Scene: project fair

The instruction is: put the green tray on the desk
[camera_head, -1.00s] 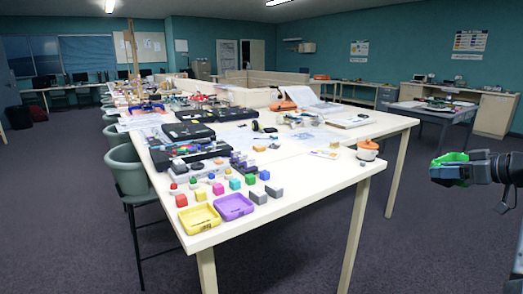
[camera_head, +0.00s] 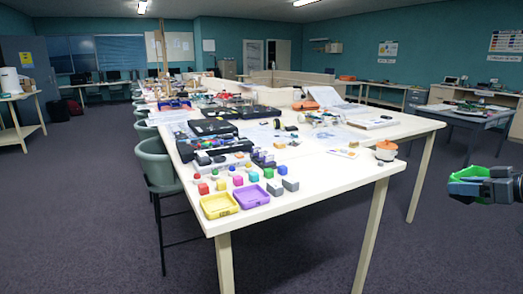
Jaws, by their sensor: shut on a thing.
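The green tray (camera_head: 468,173) is at the right edge of the head view, held in my gripper (camera_head: 465,187). My gripper is shut on it, and the dark fingers hide part of it. Tray and gripper are in the air to the right of the long pale table, apart from it. The long table (camera_head: 320,185) fills the middle of the view, and I cannot tell whether it is the desk of the task. A grey desk (camera_head: 476,118) stands farther back at the right, with things on it.
A yellow tray (camera_head: 219,206) and a purple tray (camera_head: 251,196) lie at the table's near end, by several coloured blocks. An orange-lidded pot (camera_head: 386,150) stands near its right corner. Green chairs (camera_head: 157,165) line the left side. A side table (camera_head: 16,97) stands far left. Dark carpet is clear around.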

